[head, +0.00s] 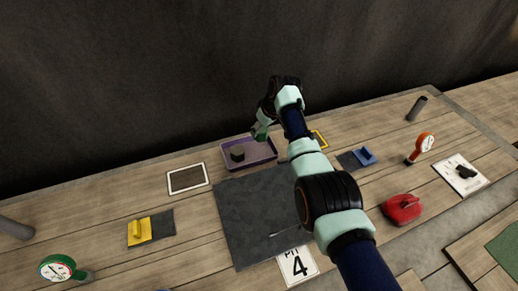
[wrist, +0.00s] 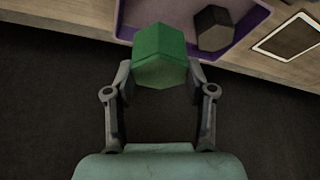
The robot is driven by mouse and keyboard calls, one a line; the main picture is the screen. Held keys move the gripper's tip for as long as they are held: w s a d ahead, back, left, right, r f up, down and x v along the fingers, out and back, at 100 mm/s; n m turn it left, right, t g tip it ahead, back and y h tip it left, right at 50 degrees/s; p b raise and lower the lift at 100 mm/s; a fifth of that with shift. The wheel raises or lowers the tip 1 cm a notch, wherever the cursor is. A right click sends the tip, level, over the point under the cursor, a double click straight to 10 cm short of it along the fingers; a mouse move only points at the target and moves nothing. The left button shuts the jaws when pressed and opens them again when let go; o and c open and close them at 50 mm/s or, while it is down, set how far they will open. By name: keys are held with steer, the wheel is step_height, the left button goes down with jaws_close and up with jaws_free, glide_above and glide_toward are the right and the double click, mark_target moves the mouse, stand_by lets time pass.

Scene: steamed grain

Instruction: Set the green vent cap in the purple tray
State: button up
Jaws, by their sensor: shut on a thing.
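The green vent cap (wrist: 161,52), a six-sided block, is between the fingers of my gripper (wrist: 161,78) in the wrist view. In the head view the cap (head: 259,132) shows as a small green patch below my gripper (head: 263,122), in front of the tray's back edge. The purple tray (head: 226,162) lies at the back of the table. The wrist view shows its rim (wrist: 125,20) behind the cap. A dark six-sided block (head: 237,153) stands inside the tray, towards its left in the head view, and also shows in the wrist view (wrist: 213,27).
A white-edged frame (head: 187,178) lies left of the tray, and a yellow-edged frame (head: 319,139) to its right, partly behind my arm. A dark mat (head: 250,215) lies in front. A blue piece (head: 363,156) and a red piece (head: 402,208) are further right.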

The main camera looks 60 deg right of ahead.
step_height(320, 180, down, 8)
steer(key=b, duration=0.3)
steer(key=shift+f, duration=0.15)
steer(key=o, duration=0.5)
steer(key=shift+f+b, duration=0.1)
steer(key=shift+b, duration=0.25)
steer(key=o, duration=0.5)
